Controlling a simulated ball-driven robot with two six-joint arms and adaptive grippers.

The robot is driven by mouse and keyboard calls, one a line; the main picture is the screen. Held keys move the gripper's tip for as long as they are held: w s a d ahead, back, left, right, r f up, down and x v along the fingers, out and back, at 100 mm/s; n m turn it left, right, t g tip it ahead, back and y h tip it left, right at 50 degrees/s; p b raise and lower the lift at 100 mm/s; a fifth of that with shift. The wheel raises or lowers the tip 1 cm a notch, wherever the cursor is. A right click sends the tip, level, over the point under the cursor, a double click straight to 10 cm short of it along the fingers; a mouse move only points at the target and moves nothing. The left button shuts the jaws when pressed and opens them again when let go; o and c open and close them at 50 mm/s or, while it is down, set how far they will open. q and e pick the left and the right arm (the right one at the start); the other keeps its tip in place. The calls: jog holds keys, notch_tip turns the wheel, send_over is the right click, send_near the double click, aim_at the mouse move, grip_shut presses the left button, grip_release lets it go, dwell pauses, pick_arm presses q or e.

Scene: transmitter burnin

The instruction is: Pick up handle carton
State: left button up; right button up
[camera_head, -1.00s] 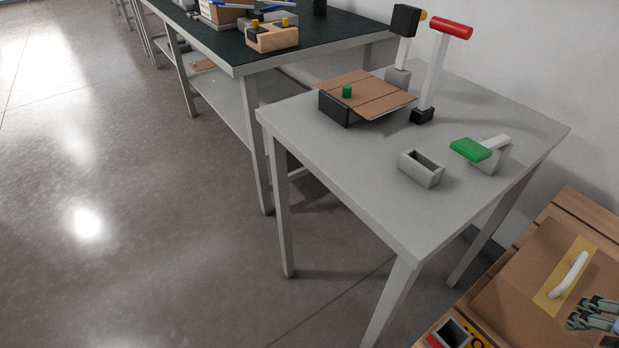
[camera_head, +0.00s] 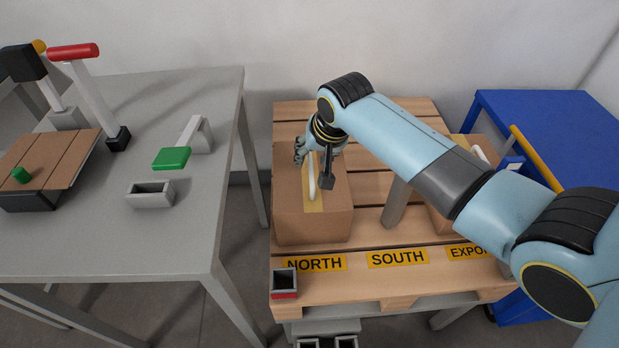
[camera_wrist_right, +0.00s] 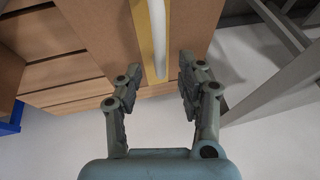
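The handle carton (camera_head: 313,226) is a brown box with a yellow strip and a white handle (camera_head: 312,176) on top. It stands on the pallet above the NORTH label. My right gripper (camera_head: 300,150) is over the far part of the carton, close to the handle. In the right wrist view the carton (camera_wrist_right: 205,22) fills the top middle, and the white handle (camera_wrist_right: 160,45) ends between the fingers in the picture. The right gripper (camera_wrist_right: 170,78) is open, its two fingers apart, and does not clasp the handle. My left gripper is not in view.
The wooden pallet (camera_head: 385,293) carries NORTH, SOUTH and EXPORT labels. A second carton (camera_head: 441,226) is partly hidden behind my right arm. A grey table (camera_head: 100,240) with fixtures stands to the left. A blue cart (camera_head: 585,135) stands to the right.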

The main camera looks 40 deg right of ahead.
jog(key=x, duration=0.2)
jog(key=shift+w+f, duration=0.1)
jog(key=shift+f, duration=0.15)
jog(key=shift+r, duration=0.1)
grip_shut()
jog(key=shift+w+r, duration=0.1)
jog(key=shift+r, duration=0.1)
